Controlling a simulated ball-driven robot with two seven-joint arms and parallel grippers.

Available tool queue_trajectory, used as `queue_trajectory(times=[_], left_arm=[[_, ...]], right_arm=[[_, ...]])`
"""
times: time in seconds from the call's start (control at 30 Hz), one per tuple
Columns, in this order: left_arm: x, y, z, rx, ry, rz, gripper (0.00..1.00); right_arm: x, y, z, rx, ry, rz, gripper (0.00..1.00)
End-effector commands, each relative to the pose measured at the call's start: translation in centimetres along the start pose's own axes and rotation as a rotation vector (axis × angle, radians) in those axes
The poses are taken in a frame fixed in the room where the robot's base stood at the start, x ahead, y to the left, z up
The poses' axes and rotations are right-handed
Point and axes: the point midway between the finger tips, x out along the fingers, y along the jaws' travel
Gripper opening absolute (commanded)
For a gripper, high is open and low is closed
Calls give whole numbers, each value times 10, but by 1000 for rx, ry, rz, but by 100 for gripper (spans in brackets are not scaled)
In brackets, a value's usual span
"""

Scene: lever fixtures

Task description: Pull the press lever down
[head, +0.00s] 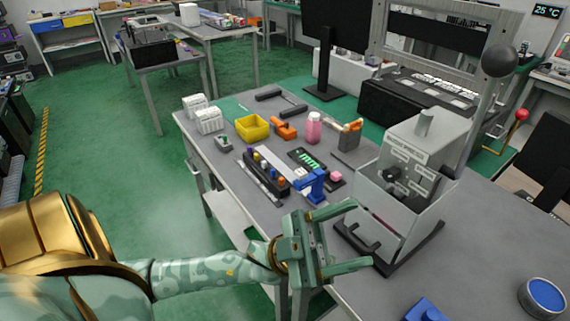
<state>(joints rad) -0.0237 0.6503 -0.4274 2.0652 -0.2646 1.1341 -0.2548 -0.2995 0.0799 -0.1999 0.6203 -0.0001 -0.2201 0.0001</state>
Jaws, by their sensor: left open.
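The press (405,175) is a light grey machine on a dark base, standing on the grey table at the right. Its press lever is a grey bar rising from the press's right side, topped by a dark round knob (499,60); the lever stands raised, leaning slightly right. My left gripper (362,234) is open and empty, in front of the press's lower left side, well below and left of the knob. I cannot tell whether it touches the press. My right gripper is not in view.
The table holds a yellow bin (253,128), a pink bottle (314,127), a blue clamp-like tool (312,185) and a blue-filled round dish (543,297). A monitor (335,35) stands behind. A metal frame rises behind the press. Green floor is open at the left.

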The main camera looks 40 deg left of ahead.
Motion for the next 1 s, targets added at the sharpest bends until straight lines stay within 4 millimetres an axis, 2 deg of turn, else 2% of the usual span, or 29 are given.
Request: queue_trajectory(times=[1.0], left_arm=[[-86,2,-11,-3,-2,-1,57]], right_arm=[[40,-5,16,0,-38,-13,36]])
